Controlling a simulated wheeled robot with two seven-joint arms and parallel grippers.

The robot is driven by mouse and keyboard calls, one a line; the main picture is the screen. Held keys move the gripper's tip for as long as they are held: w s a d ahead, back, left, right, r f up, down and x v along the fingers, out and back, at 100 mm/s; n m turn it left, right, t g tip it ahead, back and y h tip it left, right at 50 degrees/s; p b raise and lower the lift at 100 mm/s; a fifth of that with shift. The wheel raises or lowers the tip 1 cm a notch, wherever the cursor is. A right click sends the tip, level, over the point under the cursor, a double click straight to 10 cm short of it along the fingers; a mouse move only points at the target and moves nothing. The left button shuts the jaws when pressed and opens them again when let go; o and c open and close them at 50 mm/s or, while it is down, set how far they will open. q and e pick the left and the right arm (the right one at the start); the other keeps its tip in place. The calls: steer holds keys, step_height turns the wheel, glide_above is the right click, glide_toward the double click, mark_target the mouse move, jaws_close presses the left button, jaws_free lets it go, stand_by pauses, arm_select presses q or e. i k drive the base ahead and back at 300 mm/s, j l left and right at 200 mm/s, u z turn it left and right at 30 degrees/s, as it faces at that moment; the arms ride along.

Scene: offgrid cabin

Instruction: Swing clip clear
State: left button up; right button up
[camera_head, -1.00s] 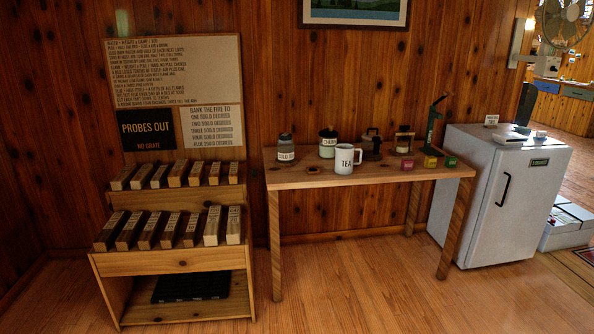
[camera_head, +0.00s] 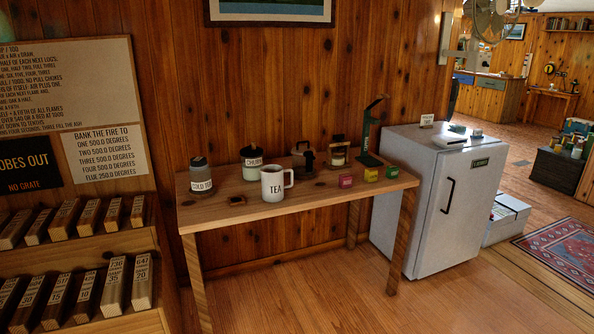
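I cannot make out a clip for certain. On the wooden table (camera_head: 230,213), a dark green upright stand (camera_head: 367,150) with a raised, slanted arm stands at the back right. Left of it is a small jar in a frame (camera_head: 339,153), and then a dark and tan device (camera_head: 305,158); their fine parts are too small to tell. A white mug marked TEA (camera_head: 272,184), a dark-lidded canister (camera_head: 252,164) and a grey-lidded jar (camera_head: 201,177) stand further left. Neither of my grippers shows.
Red (camera_head: 345,181), yellow (camera_head: 370,175) and green (camera_head: 392,172) small boxes line the table's right front. A white fridge (camera_head: 442,205) stands right of the table. A shelf rack of labelled blocks (camera_head: 90,252) stands at left. The floor in front (camera_head: 350,295) is clear.

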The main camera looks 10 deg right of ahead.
mark_target(309, 157)
steer(key=i+l+z, duration=0.5)
steer(key=i+l, duration=0.25)
